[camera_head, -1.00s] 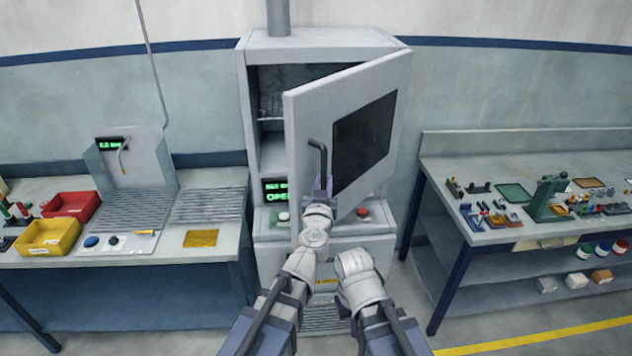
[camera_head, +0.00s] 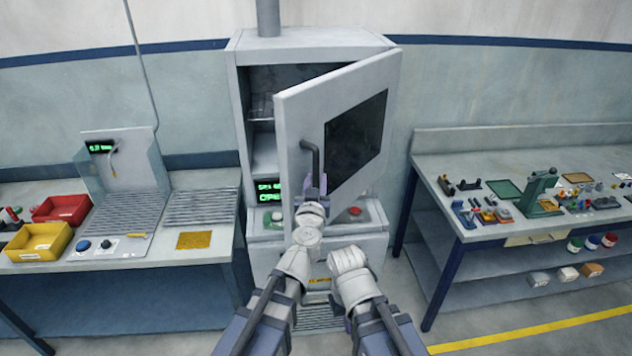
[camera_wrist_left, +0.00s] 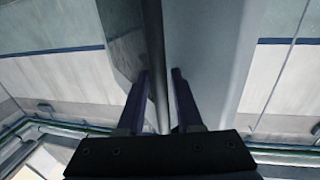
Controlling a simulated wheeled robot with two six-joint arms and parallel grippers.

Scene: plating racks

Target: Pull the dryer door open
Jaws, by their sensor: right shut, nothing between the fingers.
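The dryer (camera_head: 232,110) is a tall grey cabinet in the middle of the head view. Its door (camera_head: 300,120) has a dark window and stands partly open, with the dim interior and shelves showing at its left. The dark bar handle (camera_head: 304,146) is on the door's left part. My left gripper (camera_head: 313,184) is at the handle's lower part. In the left wrist view its fingers (camera_wrist_left: 160,75) lie on either side of the handle bar (camera_wrist_left: 153,40), closed about it. My right gripper (camera_head: 346,260) is lower, in front of the dryer, empty; its fingertips are hard to make out.
A bench (camera_head: 150,258) at left holds a red bin (camera_head: 62,208), a yellow bin (camera_head: 38,242) and a ribbed drainboard. A bench (camera_head: 450,222) at right holds small parts and a green press (camera_head: 537,190). Floor with a yellow line (camera_head: 530,336) shows at lower right.

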